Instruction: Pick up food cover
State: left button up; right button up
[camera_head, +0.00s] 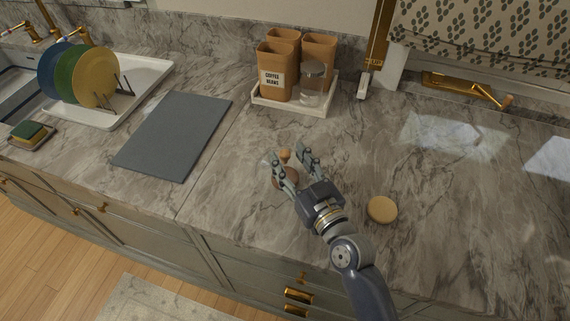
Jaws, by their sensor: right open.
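A small brown thing with a round knob on top, which looks like the food cover (285,154), stands on the marble counter (240,205). My right gripper (287,156) is open, with one finger on each side of the knob. The fingers and palm hide part of the cover's body, and I cannot tell whether they touch it. My left gripper is not in view.
A round wooden disc (382,209) lies right of my right gripper. A grey board (175,135) lies to the left. A white tray (262,101) with brown canisters (276,75) and a glass jar (312,88) stands behind. A dish rack with plates (95,77) is at far left.

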aim_at(287, 156)
jog(key=shift+x, duration=1.55)
jog(key=shift+s, duration=0.1)
grip_shut()
jog(key=shift+r, duration=0.15)
